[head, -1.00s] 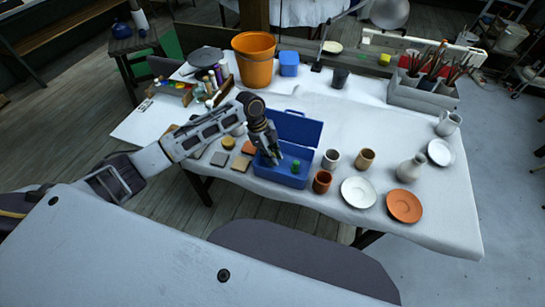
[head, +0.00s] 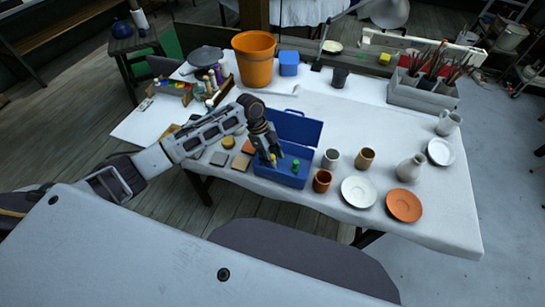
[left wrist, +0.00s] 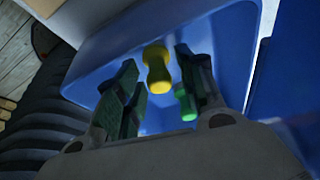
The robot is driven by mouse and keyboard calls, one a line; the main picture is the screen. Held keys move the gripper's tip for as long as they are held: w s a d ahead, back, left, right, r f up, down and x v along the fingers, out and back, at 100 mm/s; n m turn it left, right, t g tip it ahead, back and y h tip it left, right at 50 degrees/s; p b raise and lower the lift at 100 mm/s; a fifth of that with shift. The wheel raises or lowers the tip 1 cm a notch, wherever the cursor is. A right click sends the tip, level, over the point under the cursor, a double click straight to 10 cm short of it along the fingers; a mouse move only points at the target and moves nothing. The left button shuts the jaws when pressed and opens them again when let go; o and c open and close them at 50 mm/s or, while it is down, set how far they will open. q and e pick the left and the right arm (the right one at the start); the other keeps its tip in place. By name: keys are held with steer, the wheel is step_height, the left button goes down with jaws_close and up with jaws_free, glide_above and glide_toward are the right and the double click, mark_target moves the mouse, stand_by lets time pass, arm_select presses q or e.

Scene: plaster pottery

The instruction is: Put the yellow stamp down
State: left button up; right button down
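The yellow stamp (left wrist: 157,70) is in the blue toolbox (left wrist: 232,50), between the fingers of my left gripper (left wrist: 156,60) in the left wrist view. Gaps show on both sides of it, so the fingers are open and apart from it. In the head view my left gripper (head: 269,158) reaches down into the open toolbox (head: 283,180), and a bit of yellow shows by its fingertips. The green stamp (head: 295,165) stands in the toolbox to the right; it also shows beside the right finger in the left wrist view (left wrist: 186,104). My right gripper is not in view.
The raised toolbox lid (head: 296,127) is behind my gripper. A terracotta cup (head: 321,180), a grey cup (head: 331,158) and a white plate (head: 359,191) stand to the right. Flat square tiles (head: 241,162) lie to the left. An orange bucket (head: 254,60) stands at the back.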

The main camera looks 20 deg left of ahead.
arm_select(q)
steer(key=shift+r, duration=0.15)
steer(key=v, duration=1.2)
steer(key=shift+d, duration=0.1)
stand_by(0.5)
